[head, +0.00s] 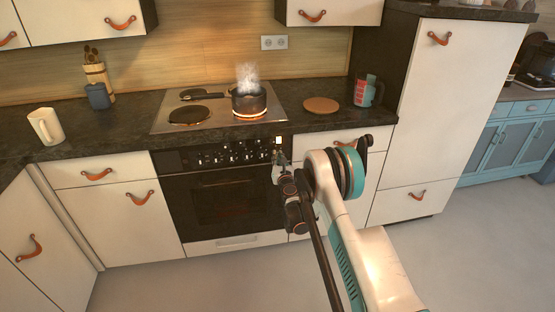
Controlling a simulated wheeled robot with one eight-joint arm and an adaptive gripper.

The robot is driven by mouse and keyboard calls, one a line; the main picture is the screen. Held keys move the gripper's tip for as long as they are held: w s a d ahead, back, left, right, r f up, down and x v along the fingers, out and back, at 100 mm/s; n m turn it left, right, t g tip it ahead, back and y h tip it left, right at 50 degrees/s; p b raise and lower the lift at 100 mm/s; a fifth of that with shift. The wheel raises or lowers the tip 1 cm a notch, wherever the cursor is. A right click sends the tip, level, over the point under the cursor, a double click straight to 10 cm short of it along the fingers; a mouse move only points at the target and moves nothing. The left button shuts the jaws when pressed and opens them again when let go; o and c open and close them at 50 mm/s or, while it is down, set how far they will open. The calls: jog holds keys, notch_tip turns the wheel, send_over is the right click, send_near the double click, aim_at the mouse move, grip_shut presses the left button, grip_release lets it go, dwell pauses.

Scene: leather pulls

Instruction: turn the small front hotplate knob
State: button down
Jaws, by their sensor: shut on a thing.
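My gripper (279,158) is at the right end of the black control panel (225,153) on the oven front. It is shut on a knob there, which the fingers mostly hide. A small lit square (279,140) shows just above the fingers. Other dark knobs stand in a row along the panel to the left, too small to read. The hotplate (205,105) is set in the worktop above. A dark pot (249,102) steams on its front right plate, which glows orange around the pot's base.
The oven door (222,200) is closed below the panel. A cream mug (46,126) stands far left. The floor in front is clear.

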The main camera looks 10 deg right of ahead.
jog(key=shift+n, duration=1)
jog(key=c, duration=1.7)
grip_release()
jog(key=shift+o, duration=0.2)
jog(key=shift+s, duration=0.15)
jog(key=s, duration=0.7)
jog(key=shift+s, duration=0.15)
